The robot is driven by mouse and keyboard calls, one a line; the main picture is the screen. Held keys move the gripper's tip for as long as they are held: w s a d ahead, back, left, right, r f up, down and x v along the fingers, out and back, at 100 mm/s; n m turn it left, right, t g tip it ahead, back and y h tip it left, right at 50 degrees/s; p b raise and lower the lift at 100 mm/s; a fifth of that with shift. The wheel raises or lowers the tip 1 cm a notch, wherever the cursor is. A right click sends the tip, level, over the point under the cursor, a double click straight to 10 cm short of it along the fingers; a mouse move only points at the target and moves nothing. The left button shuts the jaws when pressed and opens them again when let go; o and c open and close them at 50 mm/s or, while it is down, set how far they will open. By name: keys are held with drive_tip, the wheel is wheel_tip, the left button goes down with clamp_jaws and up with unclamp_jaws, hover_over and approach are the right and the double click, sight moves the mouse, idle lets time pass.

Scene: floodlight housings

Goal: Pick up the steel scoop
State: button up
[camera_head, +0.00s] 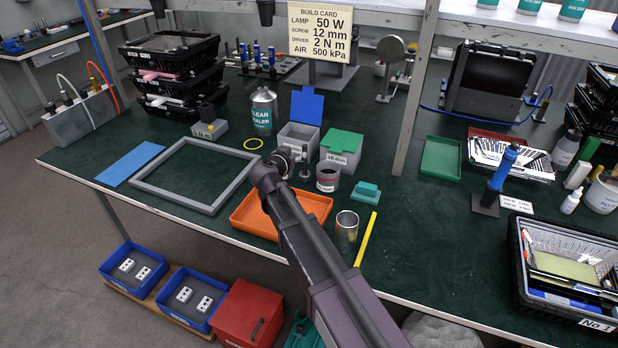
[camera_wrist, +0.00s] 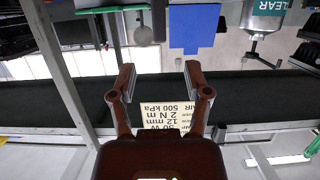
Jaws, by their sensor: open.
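I cannot make out a steel scoop for certain in either view. A shiny open metal cylinder (camera_head: 347,226) stands on the green bench top, right of the orange tray (camera_head: 258,228). A small grey round-topped post (camera_head: 305,163) stands between the grey and green boxes. A round grey piece on a stem (camera_wrist: 143,35) shows in the wrist view, beyond the fingers. My gripper (camera_head: 282,158) is above the bench by the grey box, partly hidden by its own arm. In the wrist view it (camera_wrist: 161,82) is open, with nothing between the fingers.
A grey box with raised blue lid (camera_head: 307,106), a green-lidded box (camera_head: 342,146) and a sealer can (camera_head: 262,110) stand close to my gripper. A bench upright (camera_head: 415,90) rises to the right. A flat grey frame (camera_head: 190,175) lies left.

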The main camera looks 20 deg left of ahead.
sight(304, 147)
drive_tip(key=shift+x, duration=1.35)
drive_tip(key=shift+b+x, duration=0.95)
drive_tip(key=shift+x, duration=1.65)
drive_tip(key=shift+r, duration=0.1)
clamp_jaws()
